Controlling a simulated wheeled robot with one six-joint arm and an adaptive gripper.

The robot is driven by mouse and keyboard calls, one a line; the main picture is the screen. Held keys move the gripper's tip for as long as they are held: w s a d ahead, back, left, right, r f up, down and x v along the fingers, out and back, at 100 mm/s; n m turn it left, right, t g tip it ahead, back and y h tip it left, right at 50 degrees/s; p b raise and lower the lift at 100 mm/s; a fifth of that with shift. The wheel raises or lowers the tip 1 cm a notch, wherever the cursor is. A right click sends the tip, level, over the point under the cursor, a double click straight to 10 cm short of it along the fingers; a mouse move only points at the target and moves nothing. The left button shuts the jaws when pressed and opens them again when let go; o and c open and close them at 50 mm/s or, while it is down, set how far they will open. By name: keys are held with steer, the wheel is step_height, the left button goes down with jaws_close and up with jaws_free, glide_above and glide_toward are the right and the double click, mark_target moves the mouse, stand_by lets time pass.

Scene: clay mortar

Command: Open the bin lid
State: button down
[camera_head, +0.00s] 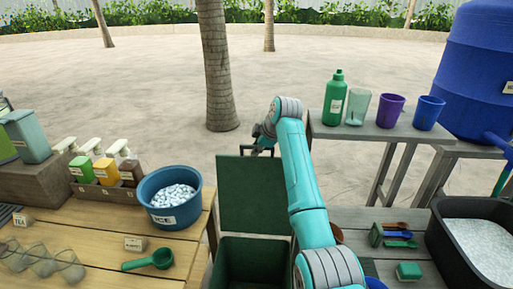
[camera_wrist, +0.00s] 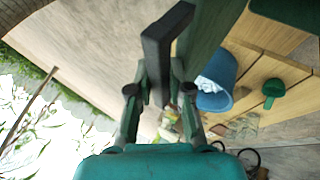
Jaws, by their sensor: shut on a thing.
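The green bin (camera_head: 252,262) stands between the two tables, its top open and its dark inside showing. Its flat green lid (camera_head: 252,195) stands raised, roughly upright, at the bin's back edge. My gripper (camera_head: 264,140) is at the lid's top edge, shut on the dark lid handle. In the wrist view my gripper (camera_wrist: 159,80) has a finger on each side of the dark handle (camera_wrist: 157,60), and part of the green lid (camera_wrist: 212,30) shows beside it. The lid's right edge is partly hidden by my arm in the head view.
A blue ice tub (camera_head: 171,199) and a green scoop (camera_head: 150,260) are on the left wooden table. A black tray (camera_head: 485,245) of white grains is at right. Open sand lies behind the lid.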

steer(key=shift+w+d+f, duration=0.1)
steer(key=shift+w, duration=0.15)
steer(key=c, duration=1.2)
jaws_free()
steer(key=shift+o, duration=0.2)
steer(key=shift+s+d+r, duration=0.2)
steer(key=shift+r, duration=0.2)
steer(key=s+d, duration=0.7)
steer(key=s, duration=0.2)
steer(key=shift+s+d, duration=0.25)
steer(key=shift+s, duration=0.1)
steer(key=shift+r, duration=0.1)
